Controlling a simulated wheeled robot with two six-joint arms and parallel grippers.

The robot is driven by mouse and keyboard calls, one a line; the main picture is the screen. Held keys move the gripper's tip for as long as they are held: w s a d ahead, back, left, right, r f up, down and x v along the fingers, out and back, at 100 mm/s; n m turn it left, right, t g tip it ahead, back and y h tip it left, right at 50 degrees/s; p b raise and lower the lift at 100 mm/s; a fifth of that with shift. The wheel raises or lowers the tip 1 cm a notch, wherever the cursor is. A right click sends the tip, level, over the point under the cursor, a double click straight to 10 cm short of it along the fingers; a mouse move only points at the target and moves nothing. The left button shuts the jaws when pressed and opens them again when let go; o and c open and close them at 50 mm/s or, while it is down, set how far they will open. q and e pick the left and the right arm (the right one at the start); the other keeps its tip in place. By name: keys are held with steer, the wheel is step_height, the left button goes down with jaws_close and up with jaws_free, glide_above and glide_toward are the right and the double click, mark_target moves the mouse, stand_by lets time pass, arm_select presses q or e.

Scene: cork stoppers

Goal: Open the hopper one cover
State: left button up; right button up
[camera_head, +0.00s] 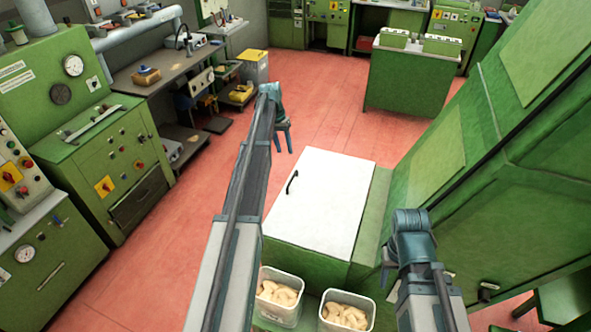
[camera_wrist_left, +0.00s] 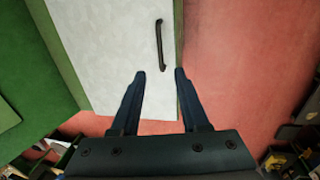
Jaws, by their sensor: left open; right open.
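A white cover (camera_head: 322,200) with a black handle (camera_head: 291,182) lies shut on a low green hopper in the head view. The handle is near the cover's left edge. The cover (camera_wrist_left: 115,50) and its handle (camera_wrist_left: 161,45) also show in the left wrist view. My left gripper (camera_head: 284,140) is open and empty, near the cover's far left corner and apart from the handle. In the left wrist view the handle lies just beyond the gap between my left fingertips (camera_wrist_left: 160,72). My right gripper (camera_head: 388,279) is open, right of the hopper, touching nothing I can make out.
Two white bins (camera_head: 279,306) (camera_head: 347,294) of pale pieces stand in front of the hopper. A tall green machine (camera_head: 500,190) rises on the right. Green control cabinets (camera_head: 110,165) line the left. Red floor (camera_head: 190,225) is clear left of the hopper.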

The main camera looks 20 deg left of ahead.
arm_select(q)
steer(key=shift+s+f, duration=0.1)
steer(key=d+f+b, duration=0.1)
steer(key=f+b, duration=0.8)
steer(key=d+f+b, duration=0.1)
steer(key=f+b, duration=0.3)
steer(key=shift+d+f+b, duration=0.25)
steer(key=shift+d+b, duration=0.05)
jaws_close()
steer(key=shift+r, duration=0.1)
stand_by(1.0)
